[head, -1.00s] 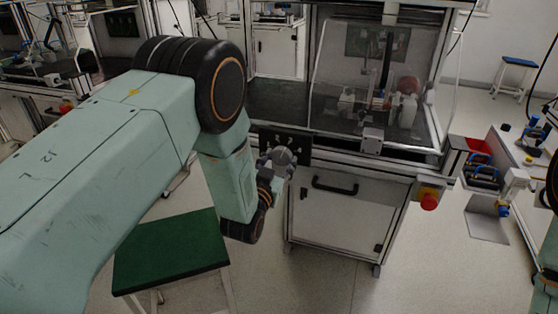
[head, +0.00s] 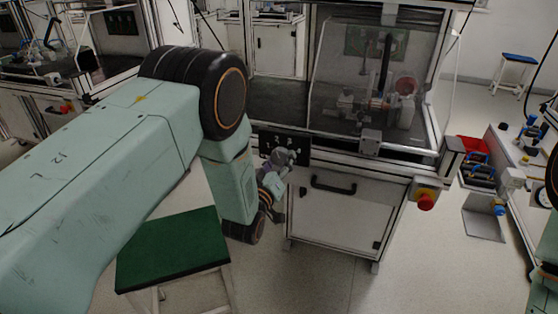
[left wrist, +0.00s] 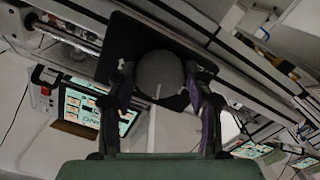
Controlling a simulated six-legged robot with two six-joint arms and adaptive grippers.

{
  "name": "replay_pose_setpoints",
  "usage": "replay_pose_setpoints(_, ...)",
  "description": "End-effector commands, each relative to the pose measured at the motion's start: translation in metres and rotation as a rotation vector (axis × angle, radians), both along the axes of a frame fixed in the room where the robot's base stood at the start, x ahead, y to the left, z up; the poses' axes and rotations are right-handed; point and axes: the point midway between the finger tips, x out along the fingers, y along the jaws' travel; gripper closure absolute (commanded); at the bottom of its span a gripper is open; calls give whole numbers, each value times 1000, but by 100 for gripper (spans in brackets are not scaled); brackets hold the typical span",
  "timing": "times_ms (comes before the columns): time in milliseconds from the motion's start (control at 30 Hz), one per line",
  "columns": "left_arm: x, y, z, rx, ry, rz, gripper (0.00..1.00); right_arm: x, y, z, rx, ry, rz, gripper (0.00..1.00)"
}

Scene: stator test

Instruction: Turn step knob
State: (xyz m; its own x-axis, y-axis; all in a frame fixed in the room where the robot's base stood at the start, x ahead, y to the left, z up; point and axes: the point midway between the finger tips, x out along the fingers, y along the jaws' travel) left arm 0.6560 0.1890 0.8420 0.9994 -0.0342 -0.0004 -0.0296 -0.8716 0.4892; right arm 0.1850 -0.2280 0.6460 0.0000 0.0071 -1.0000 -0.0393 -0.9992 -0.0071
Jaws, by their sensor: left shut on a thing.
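The step knob is a round grey knob with a light pointer mark, in the middle of the left wrist view (left wrist: 160,76). It sits on a dark panel (left wrist: 130,38), which also shows in the head view (head: 298,143) with white markings on the test station's front. My left gripper (left wrist: 160,88) has its two fingers on either side of the knob, shut on it. In the head view the left gripper (head: 284,160) is at the panel and covers most of the knob. My right gripper is not visible in either view.
The station's clear guard (head: 345,65) stands above the panel, and a cabinet with a black handle (head: 333,186) is below. A red emergency button (head: 426,201) is on the right corner. A green-topped stool (head: 172,250) stands beneath my left arm.

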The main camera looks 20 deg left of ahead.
Motion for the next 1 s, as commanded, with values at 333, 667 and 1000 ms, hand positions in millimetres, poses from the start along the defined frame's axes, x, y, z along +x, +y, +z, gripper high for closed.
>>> replay_pose_setpoints(333,0,0,0,-40,1,0,80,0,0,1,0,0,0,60)
replay_pose_setpoints(667,0,0,0,-39,1,0,43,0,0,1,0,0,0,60)
replay_pose_setpoints(1000,0,0,0,-39,1,0,25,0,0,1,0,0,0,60)
